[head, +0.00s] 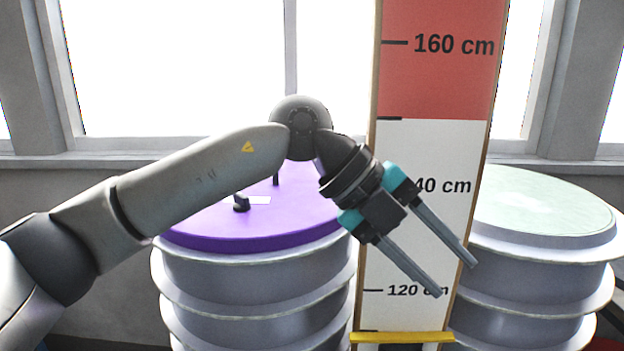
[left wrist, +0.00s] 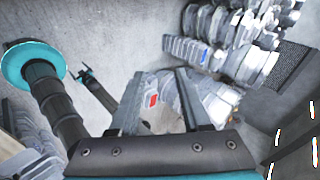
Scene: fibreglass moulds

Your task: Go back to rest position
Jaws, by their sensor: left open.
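My left gripper (head: 455,277) reaches in from the left on a grey arm and points down and to the right. Its two grey fingers are apart, with nothing between them. It hangs in front of the height board (head: 405,145), whose 140 cm mark it partly covers. In the left wrist view the same gripper (left wrist: 160,76) shows its fingers spread and empty.
A ribbed grey mould with a purple lid (head: 245,242) stands behind my arm. Another mould with a pale green top (head: 545,205) stands at the right. A yellow bar (head: 402,338) crosses the board low down. Several grey ribbed pieces (left wrist: 225,45) show in the wrist view.

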